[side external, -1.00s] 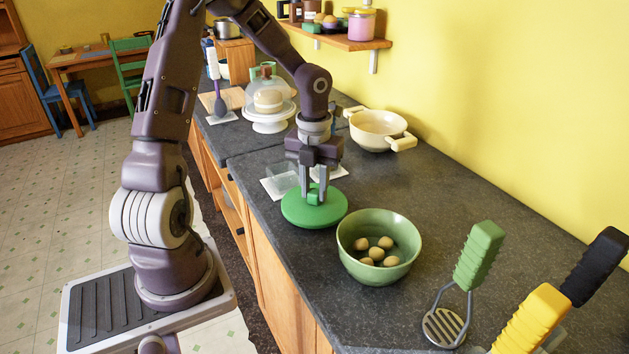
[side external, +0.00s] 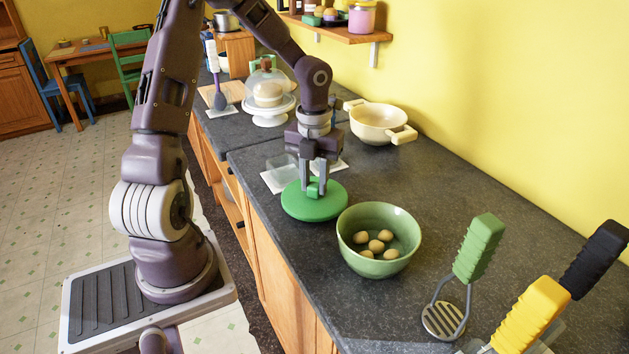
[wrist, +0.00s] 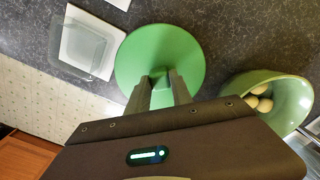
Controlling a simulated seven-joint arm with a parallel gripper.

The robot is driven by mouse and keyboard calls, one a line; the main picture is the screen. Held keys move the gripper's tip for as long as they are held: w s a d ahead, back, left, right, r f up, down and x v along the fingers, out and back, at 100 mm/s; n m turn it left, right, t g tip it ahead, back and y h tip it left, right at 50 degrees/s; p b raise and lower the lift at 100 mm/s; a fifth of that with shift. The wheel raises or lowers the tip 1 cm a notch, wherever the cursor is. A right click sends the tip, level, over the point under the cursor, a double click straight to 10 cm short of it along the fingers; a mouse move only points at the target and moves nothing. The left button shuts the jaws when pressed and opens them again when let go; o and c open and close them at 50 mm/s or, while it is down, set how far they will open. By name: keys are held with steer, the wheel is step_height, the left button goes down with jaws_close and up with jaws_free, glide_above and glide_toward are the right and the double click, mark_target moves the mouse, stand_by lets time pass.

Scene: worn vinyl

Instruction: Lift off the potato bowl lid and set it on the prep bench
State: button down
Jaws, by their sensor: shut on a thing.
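The green lid (side external: 327,207) is a flat round disc with a small knob on top. It is at the bench surface, left of the bowl and close to the bench's front edge; I cannot tell whether it touches the bench. My gripper (side external: 318,190) points down and is shut on the lid's knob, which the fingers partly hide. The lid also shows in the wrist view (wrist: 190,50) below the fingers. The green potato bowl (side external: 352,232) stands uncovered, with several potatoes (side external: 377,245) inside. The prep bench (side external: 440,190) is a dark speckled counter.
A glass dish (side external: 283,168) on a white tile is just behind the lid. A cream pot (side external: 378,122) and a domed cake stand (side external: 268,110) stand farther back. A green-handled masher (side external: 478,248) and yellow-handled tool (side external: 532,315) rise at the front right.

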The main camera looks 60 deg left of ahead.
steer(key=shift+f, duration=0.6)
stand_by(0.5)
steer(key=c, duration=1.1)
jaws_free()
steer(key=shift+o, duration=0.2)
steer(key=shift+r, duration=0.1)
steer(key=shift+r, duration=3.95)
